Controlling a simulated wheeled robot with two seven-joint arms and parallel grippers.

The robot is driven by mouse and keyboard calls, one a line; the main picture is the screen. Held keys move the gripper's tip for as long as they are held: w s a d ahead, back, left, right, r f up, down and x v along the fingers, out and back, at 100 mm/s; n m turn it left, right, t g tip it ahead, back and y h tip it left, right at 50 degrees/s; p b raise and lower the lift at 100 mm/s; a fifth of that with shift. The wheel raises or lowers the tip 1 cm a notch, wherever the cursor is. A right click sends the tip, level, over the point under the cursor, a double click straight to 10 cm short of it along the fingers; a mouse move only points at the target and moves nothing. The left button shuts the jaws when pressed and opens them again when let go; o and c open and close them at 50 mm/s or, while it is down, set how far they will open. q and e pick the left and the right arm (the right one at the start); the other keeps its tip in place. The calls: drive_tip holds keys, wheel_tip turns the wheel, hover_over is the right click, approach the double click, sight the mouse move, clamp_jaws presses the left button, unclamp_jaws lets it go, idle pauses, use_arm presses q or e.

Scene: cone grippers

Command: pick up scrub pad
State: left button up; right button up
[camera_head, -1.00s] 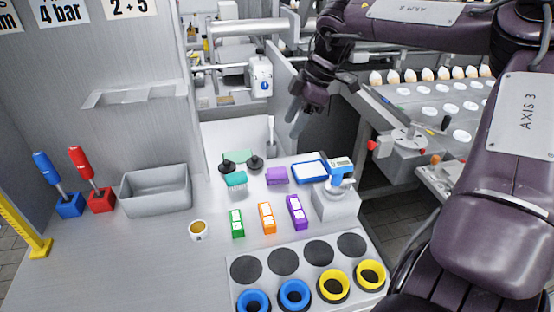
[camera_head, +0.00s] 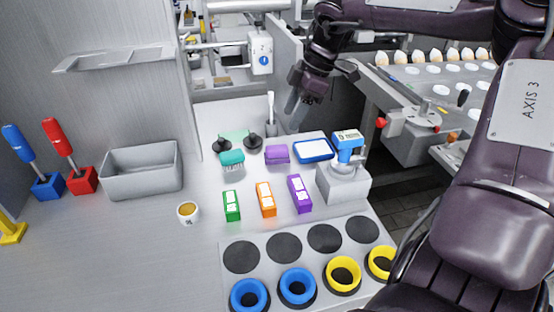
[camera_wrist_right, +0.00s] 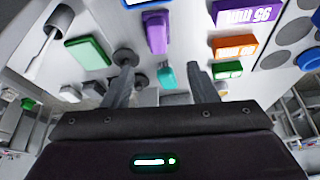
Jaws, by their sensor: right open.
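A flat green pad (camera_head: 236,136), which looks like the scrub pad, lies at the back of the grey worktop, partly hidden behind two dark round knobs. In the right wrist view the green pad (camera_wrist_right: 88,52) shows at the upper left, left of the fingers. My right gripper (camera_head: 293,108) is above the back of the worktop, to the right of the pad and apart from it. Its fingers (camera_wrist_right: 159,67) are spread and nothing is between them. My left gripper is out of view.
A white-handled brush in a holder (camera_head: 271,122) stands close to my right gripper. A blue-rimmed tray (camera_head: 313,149) and a blue-topped device (camera_head: 345,170) are to the right. A grey bin (camera_head: 141,172) is at left. Green, orange and purple boxes (camera_head: 300,194) stand in front.

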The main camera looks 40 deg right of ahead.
sight(277, 147)
drive_tip(key=x, duration=0.5)
drive_tip(key=b+x, duration=0.1)
drive_tip(key=x, duration=0.3)
drive_tip(key=shift+w+d+f, duration=0.1)
drive_tip(key=shift+w+f, duration=0.05)
drive_tip(key=shift+f, duration=0.3)
drive_tip(key=c, duration=1.1)
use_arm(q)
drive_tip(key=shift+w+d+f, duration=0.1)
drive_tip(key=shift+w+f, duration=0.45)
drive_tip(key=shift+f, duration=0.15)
use_arm(e)
drive_tip(key=shift+r, duration=0.15)
